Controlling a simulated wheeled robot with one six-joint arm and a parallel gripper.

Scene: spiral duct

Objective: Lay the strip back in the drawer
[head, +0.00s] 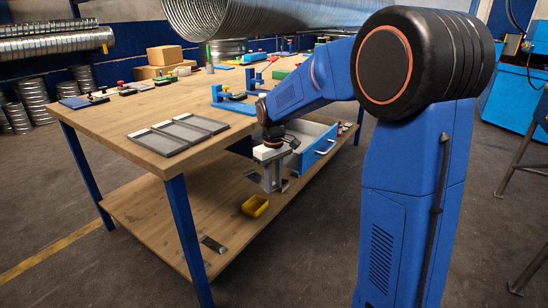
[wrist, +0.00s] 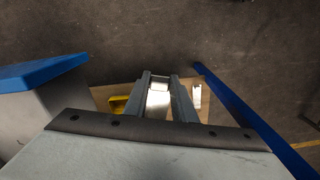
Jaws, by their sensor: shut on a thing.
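My gripper (head: 274,183) points down beside the open drawer (head: 318,150), on its left in the head view, over the lower shelf. In the wrist view, the fingers of my gripper (wrist: 161,85) are shut on a pale, shiny metal strip (wrist: 157,101). The strip is hard to make out in the head view. The drawer is grey inside with a blue front and a light handle. Its blue front edge also shows at the left of the wrist view (wrist: 40,70). My arm hides part of the drawer.
A yellow bin (head: 255,206) and a small metal piece (head: 213,244) lie on the lower shelf (head: 180,215). A grey divided tray (head: 178,134) and several tools lie on the wooden tabletop (head: 118,121). A blue table leg (head: 188,235) stands at the front corner.

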